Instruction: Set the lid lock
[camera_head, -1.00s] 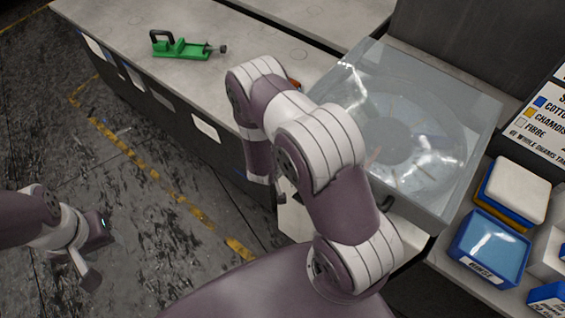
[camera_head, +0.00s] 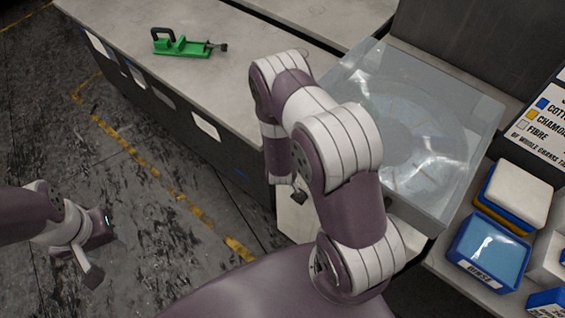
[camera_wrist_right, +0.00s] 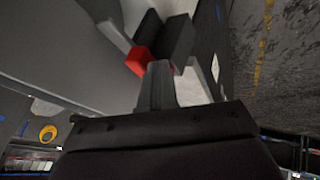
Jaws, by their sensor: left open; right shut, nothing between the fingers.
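The machine with the clear lid (camera_head: 455,95) stands at the right of the bench in the head view. Its lid looks closed, with a round disc seen through it. In the right wrist view, a small red piece (camera_wrist_right: 138,60) sits against a dark block (camera_wrist_right: 180,42), close by the tips of my right gripper (camera_wrist_right: 158,75). I cannot tell whether they touch, or whether this is the lid lock. My right gripper is shut and empty; in the head view my forearm hides most of it. My left gripper (camera_head: 97,258) is open and empty over the floor at left.
A green clamp-like tool (camera_head: 185,46) lies on the bench (camera_head: 130,22). A blue tray (camera_head: 490,250), a pad in a blue holder (camera_head: 518,192) and a printed sign (camera_head: 540,130) are at the right. The bench between tool and machine is mostly clear.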

